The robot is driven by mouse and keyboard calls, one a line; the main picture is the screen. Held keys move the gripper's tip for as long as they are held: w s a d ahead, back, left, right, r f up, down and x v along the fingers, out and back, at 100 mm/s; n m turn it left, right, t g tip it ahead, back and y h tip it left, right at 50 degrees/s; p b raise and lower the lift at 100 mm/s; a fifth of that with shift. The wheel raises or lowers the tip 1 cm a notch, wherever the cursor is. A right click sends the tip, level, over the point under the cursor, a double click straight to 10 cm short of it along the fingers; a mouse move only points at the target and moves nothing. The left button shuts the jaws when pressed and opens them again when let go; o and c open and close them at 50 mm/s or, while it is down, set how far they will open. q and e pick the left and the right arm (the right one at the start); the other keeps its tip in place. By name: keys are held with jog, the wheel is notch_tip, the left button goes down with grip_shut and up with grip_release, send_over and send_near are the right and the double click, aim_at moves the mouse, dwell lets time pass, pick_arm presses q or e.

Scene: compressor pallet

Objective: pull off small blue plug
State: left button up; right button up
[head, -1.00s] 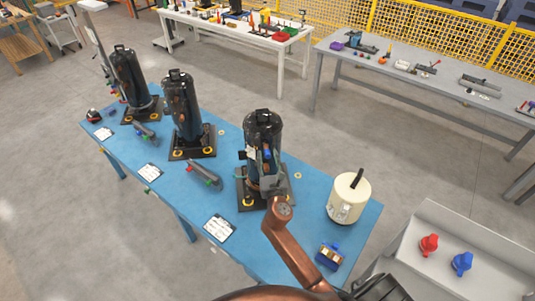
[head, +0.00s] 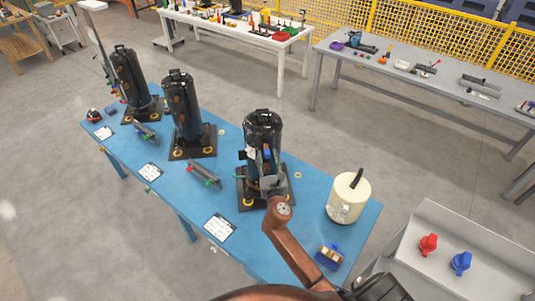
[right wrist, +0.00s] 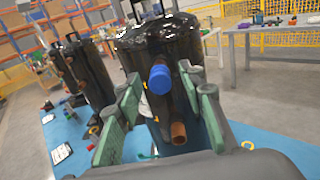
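The small blue plug (right wrist: 160,79) sits on the end of a stub on the front of the nearest black compressor (right wrist: 185,40). In the head view the plug (head: 267,153) is a small blue spot on that compressor (head: 262,125). My right gripper (right wrist: 160,84) is open, its green-padded fingers spread to the left and right of the plug in the picture, with no contact visible. In the head view my right gripper (head: 270,183) is in front of the compressor and partly blends with it. A copper-coloured pipe end (right wrist: 179,132) shows below the plug. My left gripper is not in view.
A grey tray (head: 450,225) holds a red plug (head: 428,244) and a larger blue plug (head: 461,262).

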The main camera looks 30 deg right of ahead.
dwell(0.6)
grip_shut()
dwell(0.4)
dwell(0.4)
jog(key=shift+p+v, duration=0.8)
jog(key=shift+v, duration=2.2)
